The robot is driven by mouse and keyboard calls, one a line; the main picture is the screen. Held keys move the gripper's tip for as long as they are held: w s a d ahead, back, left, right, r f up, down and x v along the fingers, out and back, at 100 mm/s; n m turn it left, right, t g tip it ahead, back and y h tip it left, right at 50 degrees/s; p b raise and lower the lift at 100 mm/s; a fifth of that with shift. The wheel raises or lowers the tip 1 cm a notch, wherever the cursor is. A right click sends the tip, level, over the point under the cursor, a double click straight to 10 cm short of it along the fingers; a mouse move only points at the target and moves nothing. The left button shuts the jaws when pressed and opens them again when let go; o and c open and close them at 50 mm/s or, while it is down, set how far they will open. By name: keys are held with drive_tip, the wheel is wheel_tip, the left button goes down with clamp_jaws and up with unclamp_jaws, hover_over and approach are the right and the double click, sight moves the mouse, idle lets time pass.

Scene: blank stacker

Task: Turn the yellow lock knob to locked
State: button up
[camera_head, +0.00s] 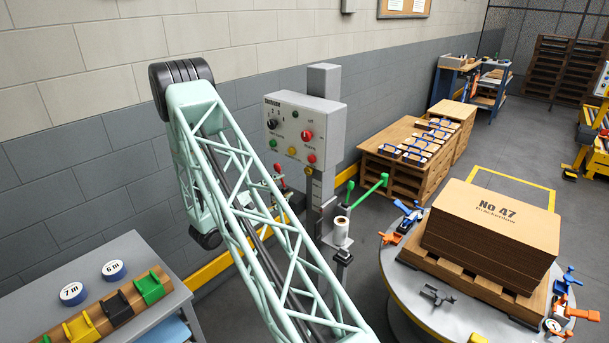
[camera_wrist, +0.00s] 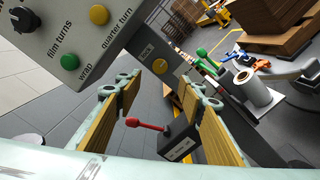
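The yellow lock knob (camera_wrist: 160,66) is on a grey plate marked with "LOCK" lettering, on the post below the control box. It also shows in the head view (camera_head: 309,171). It is small, and I cannot tell which way it is turned. My gripper (camera_wrist: 162,87) is open and empty, with its two yellow-padded fingers spread wide. In the wrist view the knob appears between and just beyond the fingertips, apart from them. In the head view my pale green lattice arm largely hides my gripper.
The control box (camera_head: 306,128) carries several knobs and buttons, including a yellow "quarter turn" button (camera_wrist: 99,14). A red-handled lever (camera_wrist: 147,125) shows between the fingers, low in the wrist view. A green-handled lever (camera_head: 370,190) and a white roll (camera_head: 341,231) stand right of the post.

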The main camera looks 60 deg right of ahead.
sight(307, 172)
drive_tip(key=shift+d, duration=0.15)
drive_tip(key=shift+s+d+b, duration=0.2)
drive_tip(key=shift+d+b, duration=0.1)
drive_tip(key=shift+d, duration=1.95)
drive_tip(key=shift+s+d+b, duration=0.25)
drive_tip(key=shift+d+b, duration=0.1)
drive_tip(key=shift+d, duration=1.85)
drive_tip(key=shift+s+d+b, duration=0.2)
drive_tip(key=shift+d+b, duration=0.1)
drive_tip(key=shift+d, duration=1.95)
drive_tip(key=shift+c, duration=0.5)
drive_tip(key=c, duration=0.7)
